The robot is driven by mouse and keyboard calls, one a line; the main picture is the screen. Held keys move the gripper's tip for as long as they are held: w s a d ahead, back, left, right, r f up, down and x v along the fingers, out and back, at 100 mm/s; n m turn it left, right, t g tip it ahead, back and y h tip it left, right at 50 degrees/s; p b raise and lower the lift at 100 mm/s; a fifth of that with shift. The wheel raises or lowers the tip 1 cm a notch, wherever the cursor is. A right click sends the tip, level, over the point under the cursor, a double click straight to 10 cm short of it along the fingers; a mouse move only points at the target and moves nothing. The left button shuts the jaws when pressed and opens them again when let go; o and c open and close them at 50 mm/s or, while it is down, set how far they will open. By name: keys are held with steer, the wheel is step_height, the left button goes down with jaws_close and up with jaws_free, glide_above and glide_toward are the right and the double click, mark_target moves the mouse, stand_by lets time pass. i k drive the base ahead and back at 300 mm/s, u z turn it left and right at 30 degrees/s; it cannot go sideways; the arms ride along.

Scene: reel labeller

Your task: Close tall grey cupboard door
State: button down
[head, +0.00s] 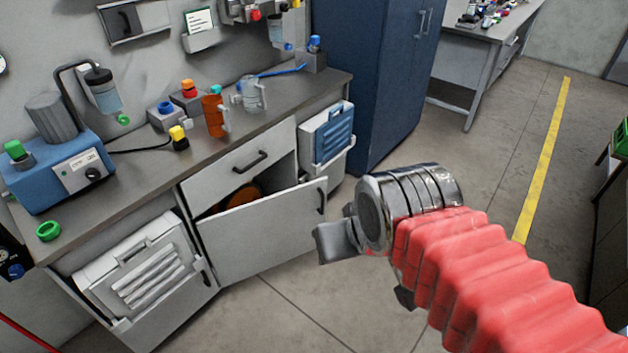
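A light grey cupboard door (262,237) under the bench stands partly open, its handle (320,201) at the right edge. It is swung out at the right, with a gap above it into the cupboard. An orange-brown round thing (243,194) shows inside. This door is low; the tall cupboard (368,75) in view is dark blue, and its doors look shut. My gripper (334,241) is just right of the grey door's handle edge, seemingly apart from it. Its dark finger points left; the wrist hides the rest, so its opening is unclear.
The grey bench (150,160) carries a blue machine (62,165), an orange mug (214,116) and a clear jug (253,95). The floor (480,160) to the right is clear.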

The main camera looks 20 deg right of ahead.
mark_target(241, 242)
steer(key=u, duration=0.3)
steer(key=i, duration=1.05)
steer(key=u, duration=0.65)
